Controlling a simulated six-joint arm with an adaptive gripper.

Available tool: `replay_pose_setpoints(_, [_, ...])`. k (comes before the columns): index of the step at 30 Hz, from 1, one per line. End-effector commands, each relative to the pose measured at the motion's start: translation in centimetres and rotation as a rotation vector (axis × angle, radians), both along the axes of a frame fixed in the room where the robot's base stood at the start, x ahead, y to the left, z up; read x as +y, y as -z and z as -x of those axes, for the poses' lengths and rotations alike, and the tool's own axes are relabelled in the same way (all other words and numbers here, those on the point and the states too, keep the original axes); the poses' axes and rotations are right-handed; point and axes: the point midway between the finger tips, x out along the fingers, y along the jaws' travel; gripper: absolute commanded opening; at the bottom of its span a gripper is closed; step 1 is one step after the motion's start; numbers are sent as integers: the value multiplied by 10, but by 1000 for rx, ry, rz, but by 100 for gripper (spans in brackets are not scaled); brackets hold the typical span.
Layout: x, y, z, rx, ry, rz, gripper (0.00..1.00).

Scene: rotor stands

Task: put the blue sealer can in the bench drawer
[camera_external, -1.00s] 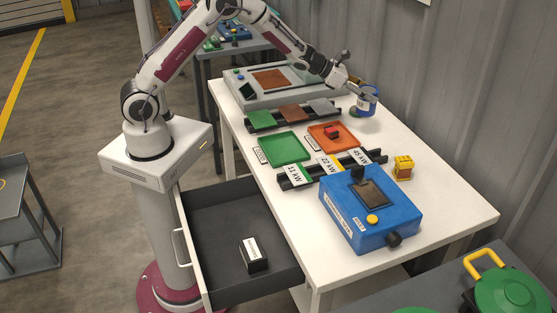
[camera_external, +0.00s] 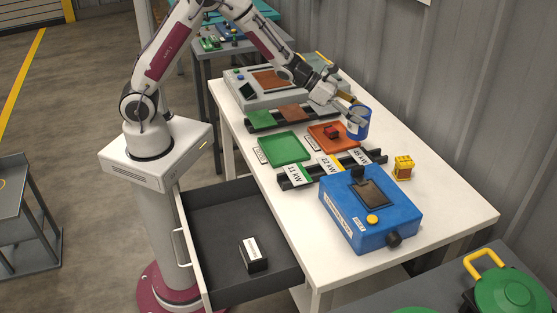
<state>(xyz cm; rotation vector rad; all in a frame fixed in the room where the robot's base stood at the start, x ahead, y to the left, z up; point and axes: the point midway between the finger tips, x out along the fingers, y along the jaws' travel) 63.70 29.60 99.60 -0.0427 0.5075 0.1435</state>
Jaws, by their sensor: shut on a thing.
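The blue sealer can (camera_external: 360,122) is upright at the wall side of the white bench, just right of the orange tray. My gripper (camera_external: 352,111) reaches it from the left and is shut on it. Whether the can's base is clear of the bench top is hard to tell. The bench drawer (camera_external: 210,235) is pulled open at the bench's left front. A dark block with a white label (camera_external: 253,256) lies inside it, and the rest of its floor is bare.
A green tray (camera_external: 284,149), an orange tray (camera_external: 319,145) with a red piece, dark racks with labels (camera_external: 325,168), a blue box (camera_external: 371,210) and a small yellow item (camera_external: 403,167) stand on the bench. A grey machine (camera_external: 275,85) is at the back.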

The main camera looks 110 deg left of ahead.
Motion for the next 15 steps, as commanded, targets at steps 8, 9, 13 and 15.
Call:
replay_pose_setpoints(8, [-82,-7,12,-3,116,1,16])
replay_pose_setpoints(9, [-94,-8,15,-3,132,0,16])
replay_pose_setpoints(13, [-130,-10,25,-4,185,1,17])
replay_pose_setpoints(15, [-148,-10,31,-4,212,0,17])
